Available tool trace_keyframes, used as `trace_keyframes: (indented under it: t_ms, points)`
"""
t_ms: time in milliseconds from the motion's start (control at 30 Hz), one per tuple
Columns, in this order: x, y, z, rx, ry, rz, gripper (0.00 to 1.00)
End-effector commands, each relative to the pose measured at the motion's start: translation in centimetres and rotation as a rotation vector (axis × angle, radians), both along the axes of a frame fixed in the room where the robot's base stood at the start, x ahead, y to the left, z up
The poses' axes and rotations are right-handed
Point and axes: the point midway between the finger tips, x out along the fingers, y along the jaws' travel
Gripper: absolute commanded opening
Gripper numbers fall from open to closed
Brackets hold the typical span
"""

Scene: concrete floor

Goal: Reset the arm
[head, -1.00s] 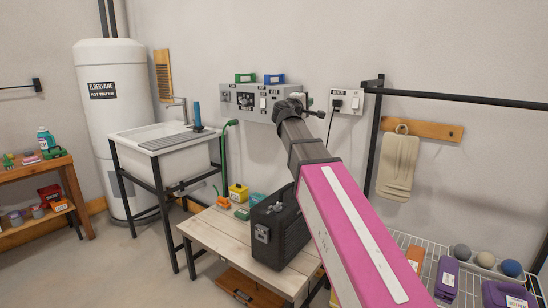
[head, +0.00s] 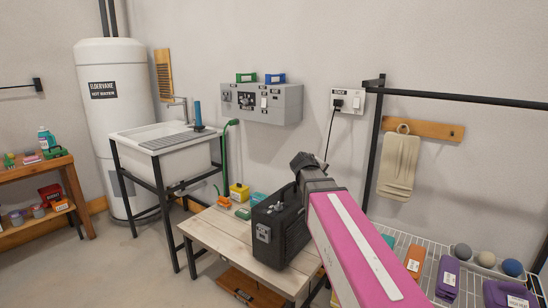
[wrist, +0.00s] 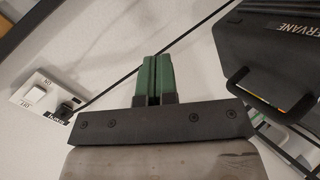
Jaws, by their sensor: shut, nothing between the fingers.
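My pink arm reaches up from the bottom right of the head view. Its dark end sits in front of the wall, just right of and above the black case; the fingers are hidden there. In the wrist view my gripper (wrist: 152,78) shows two green fingers shut together with nothing between them. The black case (head: 280,226) stands on the wooden bench (head: 215,232). The wrist view shows its dark body and handle (wrist: 262,85) to the right of my fingers, apart from them.
A grey control box (head: 262,103) and a socket (head: 348,101) with a hanging cord are on the wall. A sink (head: 165,140) and water heater (head: 118,120) stand left. A wire rack (head: 425,250) holding several items and a black rail (head: 465,99) are at right.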

Motion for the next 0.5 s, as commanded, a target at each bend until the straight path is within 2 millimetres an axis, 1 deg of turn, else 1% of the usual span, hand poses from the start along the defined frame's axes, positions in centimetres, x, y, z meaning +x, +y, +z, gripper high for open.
trace_keyframes:
  t_ms: [33,67,100,167,200,267,300,367,400,500]
  points:
    - [-1.4,-0.5,-2.8,0.056,0.039,-0.024,0.0]
    - [-2.1,-0.8,-4.4,0.093,0.061,-0.042,0.0]
    - [-3.1,-1.0,-6.4,0.143,0.09,-0.064,0.0]
    - [-4.6,-1.2,-9.3,0.215,0.134,-0.098,0.0]
    - [-5.7,-1.4,-11.2,0.265,0.164,-0.122,0.0]
    - [-7.4,-1.5,-13.9,0.336,0.209,-0.161,0.0]
    - [-8.6,-1.5,-15.5,0.384,0.238,-0.186,0.0]
    - [-10.4,-1.4,-18.0,0.456,0.282,-0.228,0.0]
    - [-11.7,-1.4,-19.6,0.502,0.313,-0.256,0.0]
    - [-14.9,-1.0,-23.0,0.619,0.386,-0.328,0.0]
